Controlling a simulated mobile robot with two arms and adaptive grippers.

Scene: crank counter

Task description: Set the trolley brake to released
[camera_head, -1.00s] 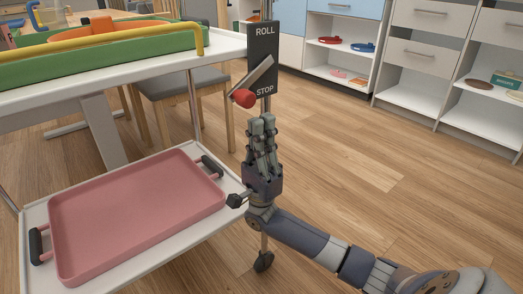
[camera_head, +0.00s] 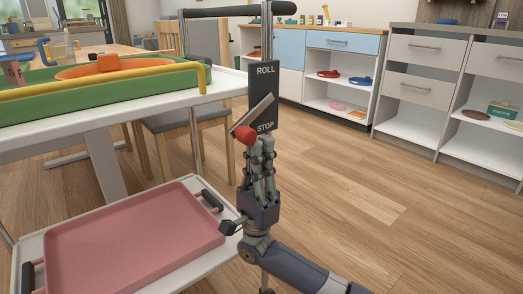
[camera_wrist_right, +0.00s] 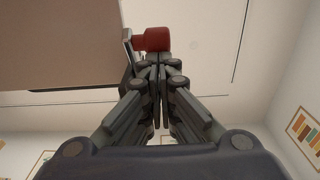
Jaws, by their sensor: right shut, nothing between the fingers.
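The trolley brake is a dark plate (camera_head: 265,88) on the trolley's upright post, marked ROLL at the top and STOP at the bottom. Its grey lever (camera_head: 258,114) slants down to the left and ends in a red knob (camera_head: 243,134) about level with STOP. My right gripper (camera_head: 262,143) is shut and empty, pointing up just below and right of the knob. In the right wrist view the red knob (camera_wrist_right: 157,38) sits right beyond the closed fingertips (camera_wrist_right: 158,60). I cannot tell whether they touch. My left gripper is not in view.
A dark handle bar (camera_head: 225,12) spans the top. A chair (camera_head: 185,118) stands behind. Open wooden floor (camera_head: 390,200) lies to the right.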

